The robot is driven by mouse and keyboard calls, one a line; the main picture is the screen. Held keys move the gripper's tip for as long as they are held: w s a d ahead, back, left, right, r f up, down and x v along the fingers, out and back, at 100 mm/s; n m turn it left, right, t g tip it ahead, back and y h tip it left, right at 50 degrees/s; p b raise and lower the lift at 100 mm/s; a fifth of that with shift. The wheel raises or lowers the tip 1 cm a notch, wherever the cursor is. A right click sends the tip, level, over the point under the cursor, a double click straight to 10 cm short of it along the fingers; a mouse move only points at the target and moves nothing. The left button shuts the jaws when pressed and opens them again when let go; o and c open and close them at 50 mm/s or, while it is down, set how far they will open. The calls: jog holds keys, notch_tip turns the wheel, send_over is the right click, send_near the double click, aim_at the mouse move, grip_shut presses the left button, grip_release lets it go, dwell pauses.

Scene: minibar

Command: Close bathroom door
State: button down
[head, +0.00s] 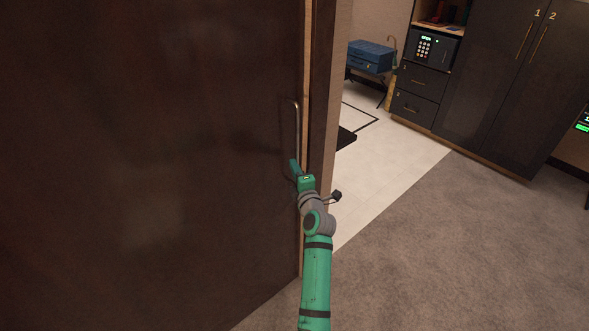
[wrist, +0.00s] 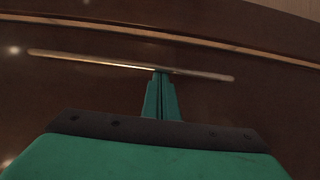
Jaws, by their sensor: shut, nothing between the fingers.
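The bathroom door (head: 150,150) is a large dark brown panel filling the left of the head view. Its slim metal bar handle (head: 297,125) stands upright near the door's right edge. In the wrist view the handle (wrist: 95,61) runs across the picture in front of the dark door (wrist: 60,95). My green gripper (head: 294,167) is at the lower part of the handle. In the wrist view my gripper's fingertips (wrist: 160,73) are together and overlap the bar, with nothing between them. I cannot tell whether they touch the bar. Whether the door is fully closed is unclear.
A dark door frame (head: 322,80) stands just right of the door edge. Beyond are pale floor tiles (head: 395,150), a blue suitcase (head: 370,57) on a stand, a safe (head: 433,47) above drawers, and a dark wardrobe (head: 500,85). Grey carpet (head: 450,250) at right is clear.

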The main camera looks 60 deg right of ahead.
jog(key=shift+s+d, duration=0.15)
jog(key=shift+s, duration=0.1)
jog(key=s+a, duration=0.5)
jog(key=a, duration=0.6)
jog(key=a+f+m+y, duration=0.2)
jog(key=a+f, duration=0.3)
jog(key=a, duration=0.6)
jog(key=a+f+m+t+y, duration=0.1)
jog(key=a+f, duration=0.5)
jog(key=a, duration=0.5)
jog(key=a+f+m+y, duration=0.2)
jog(key=a+f, duration=0.3)
jog(key=a, duration=0.7)
jog(key=s+a+r+m+y, duration=0.2)
jog(key=s+a+y, duration=0.2)
jog(key=s+a, duration=0.5)
jog(key=s+a+r+m+t+y, duration=0.1)
jog(key=s+a+r+m+y, duration=0.1)
jog(key=s+a, duration=0.8)
jog(key=a+r+y, duration=0.1)
jog(key=a, duration=0.3)
jog(key=shift+s+a+r+t+y, duration=0.2)
jog(key=shift+r+t+y, duration=0.1)
jog(key=shift+y, duration=0.1)
